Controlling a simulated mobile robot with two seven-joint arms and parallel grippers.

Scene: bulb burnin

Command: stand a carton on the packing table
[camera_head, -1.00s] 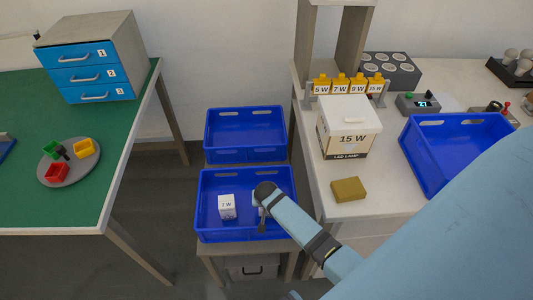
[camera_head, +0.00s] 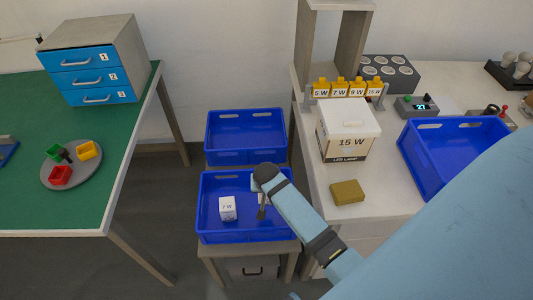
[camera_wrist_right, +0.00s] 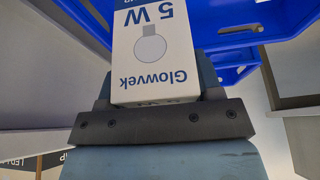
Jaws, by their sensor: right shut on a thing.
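My right gripper (camera_head: 261,205) is over the front blue crate (camera_head: 204,218), seen from above in the head view. In the right wrist view the gripper (camera_wrist_right: 156,84) is shut on a white carton (camera_wrist_right: 156,50) printed "5 W" and "Glowvek", with a lamp picture; its lettering appears upside down. In the head view only a sliver of this held carton (camera_head: 255,189) shows beside my wrist. A second white carton (camera_head: 227,208), marked "7 W", stands in the front crate, left of my gripper. My left gripper is out of view.
A green-topped table (camera_head: 60,208) at left bears a drawer cabinet (camera_head: 92,62) and a round tray (camera_head: 93,177) of small colored bins; much top is clear. At right, a bench (camera_head: 315,182) holds a "15 W" box (camera_head: 346,128). An empty blue crate (camera_head: 246,156) stands behind.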

